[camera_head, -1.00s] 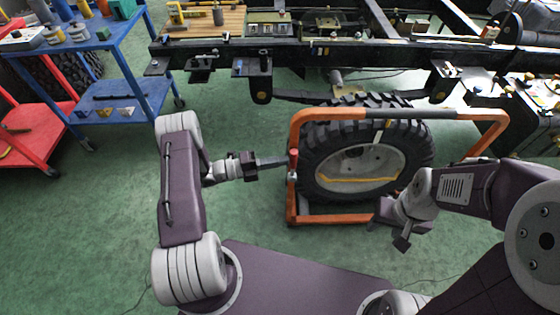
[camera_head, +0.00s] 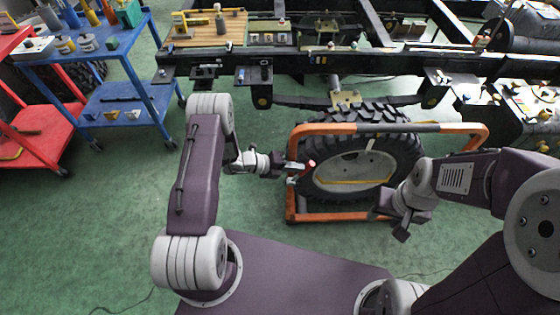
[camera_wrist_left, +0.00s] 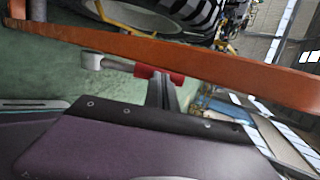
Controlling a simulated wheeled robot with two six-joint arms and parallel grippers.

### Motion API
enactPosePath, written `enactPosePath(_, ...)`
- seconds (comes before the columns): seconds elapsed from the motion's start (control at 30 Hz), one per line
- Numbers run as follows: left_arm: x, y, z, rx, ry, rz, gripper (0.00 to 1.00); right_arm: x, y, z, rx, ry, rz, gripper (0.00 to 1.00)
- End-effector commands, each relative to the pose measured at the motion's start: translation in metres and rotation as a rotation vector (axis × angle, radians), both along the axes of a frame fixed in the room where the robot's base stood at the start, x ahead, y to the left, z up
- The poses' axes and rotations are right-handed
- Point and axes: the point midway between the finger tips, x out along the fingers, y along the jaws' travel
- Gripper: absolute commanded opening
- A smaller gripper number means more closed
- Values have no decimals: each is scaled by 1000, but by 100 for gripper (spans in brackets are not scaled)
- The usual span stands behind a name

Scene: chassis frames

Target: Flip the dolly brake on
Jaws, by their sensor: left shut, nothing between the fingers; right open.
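The wheel dolly (camera_head: 289,208) is an orange tube frame around a large black tire (camera_head: 385,165). Its brake lever (camera_head: 311,163) has a red grip on a grey arm, at the frame's left side. The lever leans to the right in the head view. My left gripper (camera_head: 300,166) is shut and empty, its fingertips at the red grip. In the left wrist view the shut fingers (camera_wrist_left: 163,92) meet the red grip (camera_wrist_left: 150,72), beside the orange tube (camera_wrist_left: 200,62); the grey lever arm (camera_wrist_left: 97,60) shows. My right gripper (camera_head: 401,226) is open in front of the tire.
A black chassis frame (camera_head: 370,65) stands behind the dolly. A blue cart (camera_head: 105,55) with bottles and tools and a red cart (camera_head: 45,140) are at the left. The green floor left of the dolly is clear.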

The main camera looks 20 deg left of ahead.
Motion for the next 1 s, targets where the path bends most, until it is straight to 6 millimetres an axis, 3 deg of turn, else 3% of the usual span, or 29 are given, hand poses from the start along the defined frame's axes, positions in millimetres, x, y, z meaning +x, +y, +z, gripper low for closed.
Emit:
enactPosePath(0.03,1,-7,7,40,10,-6,0,0,0,13,0,0,0,47)
enactPosePath(0.2,6,-23,-1,182,50,-5,0,0,0,24,0,0,0,47)
enactPosePath(0.5,12,-43,-16,368,104,-2,0,0,0,24,0,0,0,47)
enactPosePath(1.0,15,-53,-24,361,104,-2,0,0,0,21,0,0,0,47)
